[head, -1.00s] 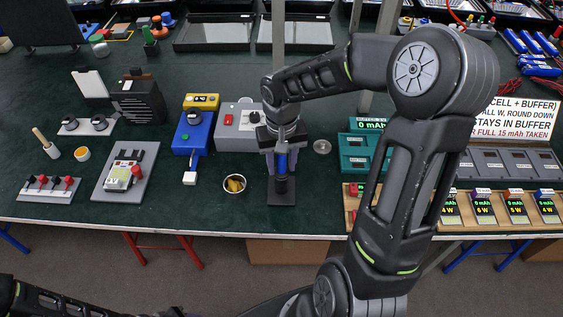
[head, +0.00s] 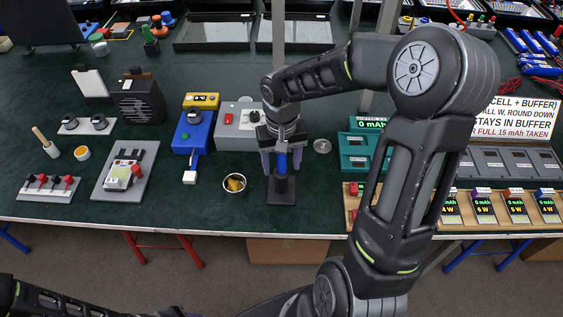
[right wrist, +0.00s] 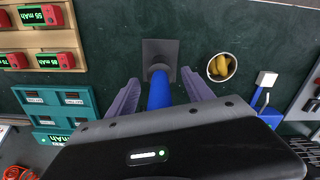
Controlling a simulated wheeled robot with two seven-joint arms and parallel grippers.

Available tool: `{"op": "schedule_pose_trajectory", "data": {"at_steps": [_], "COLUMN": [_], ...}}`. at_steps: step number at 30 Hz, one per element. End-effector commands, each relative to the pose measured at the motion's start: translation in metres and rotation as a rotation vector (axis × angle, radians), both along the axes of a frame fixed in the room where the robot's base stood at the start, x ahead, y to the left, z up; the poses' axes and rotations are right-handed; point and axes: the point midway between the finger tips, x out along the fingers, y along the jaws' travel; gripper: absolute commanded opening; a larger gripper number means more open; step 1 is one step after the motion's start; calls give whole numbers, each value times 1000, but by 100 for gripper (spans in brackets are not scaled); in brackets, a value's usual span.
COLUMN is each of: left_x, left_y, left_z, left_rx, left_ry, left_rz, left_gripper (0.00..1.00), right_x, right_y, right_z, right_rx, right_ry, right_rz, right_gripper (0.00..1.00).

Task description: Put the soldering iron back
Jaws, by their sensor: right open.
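The soldering iron (head: 282,163) has a blue handle and stands upright in its dark stand (head: 281,197) near the front of the bench. In the right wrist view, the blue handle (right wrist: 159,90) reaches down into the collar of the square-based stand (right wrist: 160,47). My right gripper (head: 282,163) is open, with one finger on each side of the handle and a gap on both sides. Its fingers (right wrist: 158,92) also show spread in the right wrist view. The iron's tip is hidden inside the stand. My left gripper is not in view.
A small cup with yellow sponge (head: 235,184) stands just left of the stand. A blue device (head: 195,135) and a grey box with a red switch (head: 238,125) are behind it. A teal charger (head: 362,150) is to the right. Bare green bench surrounds the stand.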

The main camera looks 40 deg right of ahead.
Motion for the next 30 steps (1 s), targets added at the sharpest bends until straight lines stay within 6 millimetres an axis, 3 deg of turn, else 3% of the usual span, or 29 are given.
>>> {"op": "schedule_pose_trajectory", "data": {"at_steps": [18,30], "left_x": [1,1], "left_y": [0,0], "left_z": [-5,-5], "left_rx": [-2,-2], "left_ry": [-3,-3], "left_rz": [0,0], "left_gripper": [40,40], "right_x": [1,0], "right_y": [-1,0], "right_z": [110,122], "right_rx": [-1,0], "right_ry": [-3,0], "right_rz": [0,0], "right_gripper": [60,60]}}
